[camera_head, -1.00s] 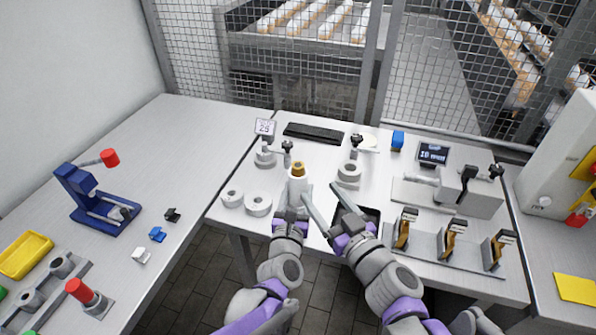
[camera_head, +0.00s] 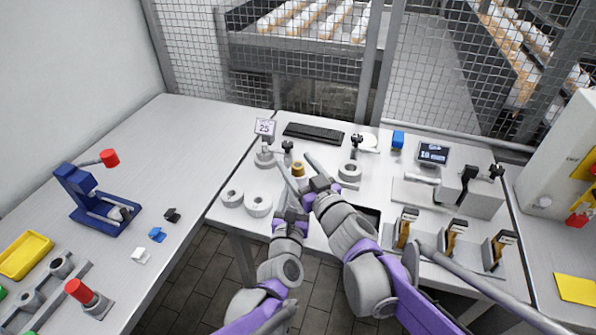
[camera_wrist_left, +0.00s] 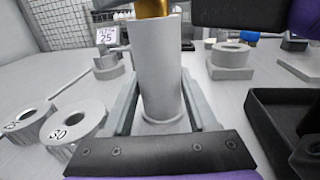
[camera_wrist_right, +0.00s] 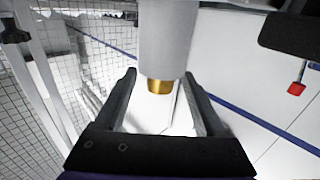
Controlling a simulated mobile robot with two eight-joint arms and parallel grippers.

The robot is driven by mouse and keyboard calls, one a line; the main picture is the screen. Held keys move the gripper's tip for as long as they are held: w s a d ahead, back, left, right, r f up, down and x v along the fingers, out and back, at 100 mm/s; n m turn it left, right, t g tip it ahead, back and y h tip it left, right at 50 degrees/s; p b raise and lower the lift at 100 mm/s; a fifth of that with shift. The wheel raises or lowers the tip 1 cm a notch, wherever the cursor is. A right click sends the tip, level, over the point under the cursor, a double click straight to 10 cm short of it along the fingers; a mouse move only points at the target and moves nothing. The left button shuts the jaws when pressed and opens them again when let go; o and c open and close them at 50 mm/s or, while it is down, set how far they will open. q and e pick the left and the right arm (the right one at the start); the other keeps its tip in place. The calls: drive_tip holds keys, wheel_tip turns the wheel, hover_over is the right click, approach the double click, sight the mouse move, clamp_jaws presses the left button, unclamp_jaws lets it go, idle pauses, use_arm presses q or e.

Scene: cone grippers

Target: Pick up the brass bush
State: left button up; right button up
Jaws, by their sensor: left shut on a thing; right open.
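The brass bush (camera_head: 298,169) sits in the top end of an upright pale grey cylinder (camera_wrist_left: 160,70). It also shows at the top edge of the left wrist view (camera_wrist_left: 152,8) and, upside down, in the right wrist view (camera_wrist_right: 160,86). My left gripper (camera_wrist_left: 162,100) is shut on the cylinder, one finger on each side. My right gripper (camera_wrist_right: 160,80) is open, its fingers on either side of the bush with a gap at each side. In the head view the right gripper partly hides the cylinder.
Two grey rings (camera_head: 258,203) lie left of the cylinder. A ring on a block (camera_head: 349,171) stands to the right, near a dark tray (camera_head: 372,213) partly hidden by my right arm. A 25 sign (camera_head: 265,127) and a black keyboard (camera_head: 314,133) are behind.

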sight(298, 165)
clamp_jaws()
idle(0.4)
wheel_tip(298, 165, up, 10)
drive_tip(key=shift+r, duration=0.1)
use_arm(q)
drive_tip(key=o, duration=1.5)
drive_tip(key=shift+c, duration=0.2)
drive_tip(key=shift+s, duration=0.1)
